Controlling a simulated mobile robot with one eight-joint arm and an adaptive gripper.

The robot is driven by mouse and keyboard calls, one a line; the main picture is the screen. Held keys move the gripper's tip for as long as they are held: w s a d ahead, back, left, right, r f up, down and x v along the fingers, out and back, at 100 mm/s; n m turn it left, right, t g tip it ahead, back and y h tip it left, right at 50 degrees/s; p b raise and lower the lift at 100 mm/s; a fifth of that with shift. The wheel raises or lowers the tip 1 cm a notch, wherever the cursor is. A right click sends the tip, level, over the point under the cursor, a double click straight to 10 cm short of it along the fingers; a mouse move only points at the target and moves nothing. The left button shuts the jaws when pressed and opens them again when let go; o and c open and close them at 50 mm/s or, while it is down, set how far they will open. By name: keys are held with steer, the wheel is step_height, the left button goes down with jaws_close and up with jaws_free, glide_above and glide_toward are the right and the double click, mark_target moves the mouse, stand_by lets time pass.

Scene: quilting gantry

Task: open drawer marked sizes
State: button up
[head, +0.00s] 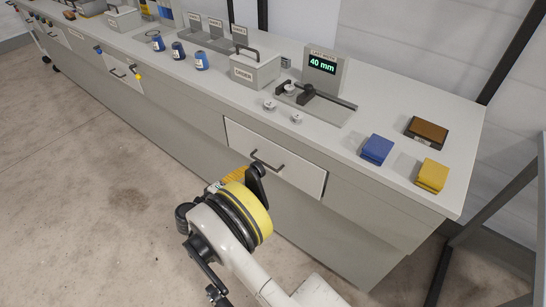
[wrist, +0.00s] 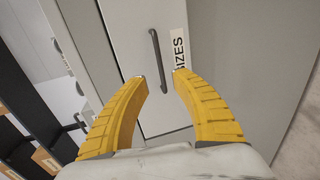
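The drawer marked SIZES shows in the wrist view (wrist: 131,37) as a pale front with a dark bar handle (wrist: 155,58) and a white SIZES label (wrist: 180,52). The handle lies ahead of the tips, in line with the gap. In the head view my gripper (head: 238,176) is in front of the drawer, partly hidden by my wrist.
On the counter above stand a grey lidded box (head: 254,70), a gauge reading 40 mm (head: 324,72), blue (head: 377,149) and yellow (head: 432,175) blocks and a brown box (head: 427,131). Another drawer (head: 122,73) is farther left. The floor in front (head: 90,170) is clear.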

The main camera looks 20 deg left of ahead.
mark_target(264, 163)
steer(key=shift+b+x, duration=1.7)
steer(key=shift+x, duration=3.35)
steer(key=shift+r, duration=0.1)
jaws_close()
